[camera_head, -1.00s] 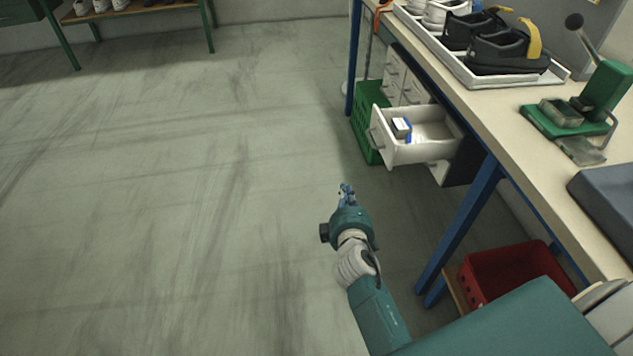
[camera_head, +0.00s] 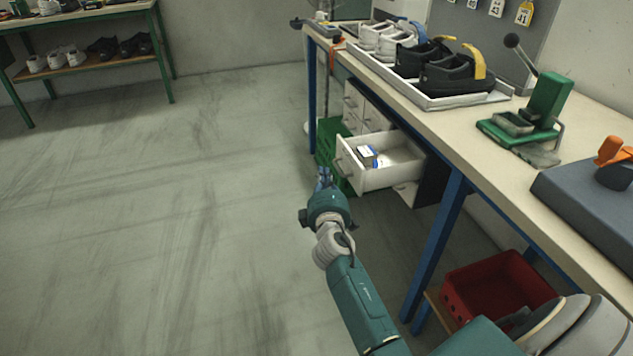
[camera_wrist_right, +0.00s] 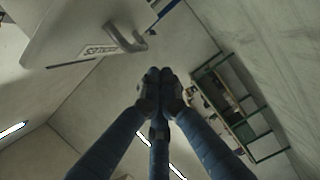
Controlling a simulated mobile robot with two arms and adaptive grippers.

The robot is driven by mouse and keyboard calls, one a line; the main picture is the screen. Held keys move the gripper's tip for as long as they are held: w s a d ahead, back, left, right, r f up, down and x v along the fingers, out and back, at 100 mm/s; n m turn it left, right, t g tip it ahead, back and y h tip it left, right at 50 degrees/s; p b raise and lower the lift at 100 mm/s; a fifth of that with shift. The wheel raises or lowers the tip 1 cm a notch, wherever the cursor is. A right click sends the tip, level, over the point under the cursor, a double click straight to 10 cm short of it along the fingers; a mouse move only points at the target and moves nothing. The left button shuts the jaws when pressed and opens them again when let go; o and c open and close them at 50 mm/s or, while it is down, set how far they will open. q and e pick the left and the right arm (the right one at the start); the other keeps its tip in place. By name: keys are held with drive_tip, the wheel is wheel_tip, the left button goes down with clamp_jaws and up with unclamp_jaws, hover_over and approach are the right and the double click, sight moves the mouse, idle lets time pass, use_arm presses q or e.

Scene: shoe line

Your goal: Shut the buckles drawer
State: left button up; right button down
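The open drawer (camera_head: 355,179) is white and is pulled far out of a cabinet (camera_head: 366,113) under the workbench. A small blue-and-white box (camera_head: 366,155) lies inside it. In the right wrist view the drawer front (camera_wrist_right: 70,33) fills the upper left, with a grey handle (camera_wrist_right: 131,40) and a label too blurred to read. My right gripper (camera_head: 323,178) is in front of the drawer, a little left of its front panel. In the right wrist view its fingers (camera_wrist_right: 158,80) are together, with nothing between them, apart from the handle. My left gripper is not in view.
A green crate (camera_head: 328,150) stands beside the cabinet. The workbench (camera_head: 470,130) holds a tray of shoes (camera_head: 440,98) and a green press (camera_head: 535,115). Its blue leg (camera_head: 436,245) and a red crate (camera_head: 490,285) are at right. The floor at left is clear.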

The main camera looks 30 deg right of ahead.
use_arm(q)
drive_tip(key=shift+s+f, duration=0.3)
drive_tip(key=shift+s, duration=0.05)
use_arm(e)
drive_tip(key=shift+s+d+f, duration=0.15)
drive_tip(key=shift+s+d, duration=0.1)
drive_tip(key=shift+d, duration=0.5)
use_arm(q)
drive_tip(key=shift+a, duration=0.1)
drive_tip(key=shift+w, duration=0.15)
use_arm(e)
drive_tip(key=shift+d, duration=0.1)
